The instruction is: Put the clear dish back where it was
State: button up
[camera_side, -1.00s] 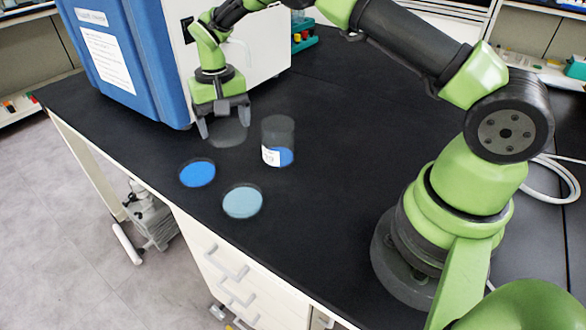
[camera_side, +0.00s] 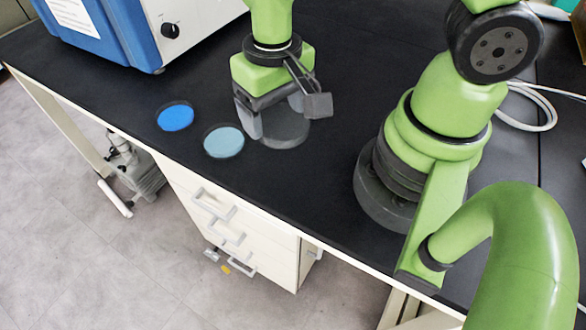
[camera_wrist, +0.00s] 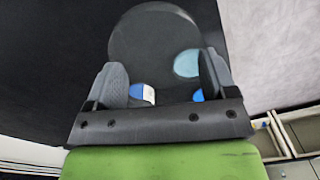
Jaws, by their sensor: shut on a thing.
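The clear dish (camera_side: 287,130) is a round, smoky transparent disc. My gripper (camera_side: 279,124) is shut on it, one finger on each side, above the black bench to the right of the teal dish in the side view. The clear dish also shows large in the wrist view (camera_wrist: 150,35), held between the fingers. Its height above the bench is hard to tell.
A blue dish (camera_side: 175,116) and a teal dish (camera_side: 224,141) lie near the bench's front edge. A blue and white machine (camera_side: 130,35) stands at the back left.

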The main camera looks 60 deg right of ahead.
aim_at(287, 167)
jog(key=shift+s, duration=0.55)
jog(key=shift+s+f, duration=0.15)
jog(key=shift+s, duration=0.05)
jog(key=shift+d+f, duration=0.1)
jog(key=shift+f, duration=4.7)
jog(key=o, duration=1)
jog(key=shift+f, duration=0.15)
